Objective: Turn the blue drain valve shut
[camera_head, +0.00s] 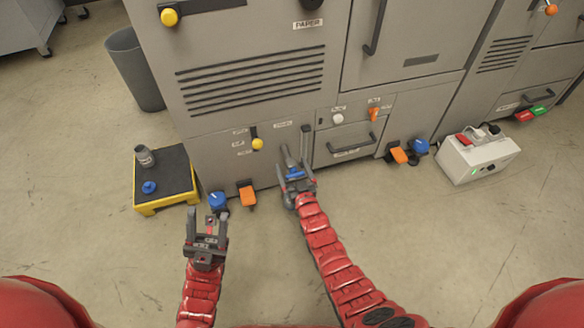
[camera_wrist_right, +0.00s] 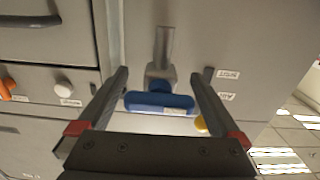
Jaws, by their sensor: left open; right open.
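The blue drain valve handle (camera_head: 294,174) sits low on the front of the grey machine. In the right wrist view the handle (camera_wrist_right: 160,102) is a blue bar lying crosswise under a short grey metal pipe (camera_wrist_right: 164,48). My right gripper (camera_head: 297,168) is open with its fingers on either side of the handle; it also shows in the wrist view (camera_wrist_right: 159,78). The bar's ends are close to both fingers; I cannot tell whether they touch. My left gripper (camera_head: 207,222) is open and empty, low over the floor to the left.
Blue (camera_head: 217,200) and orange (camera_head: 247,195) floor-level parts lie ahead of my left gripper. A white box (camera_head: 478,160) stands right. The floor between is clear.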

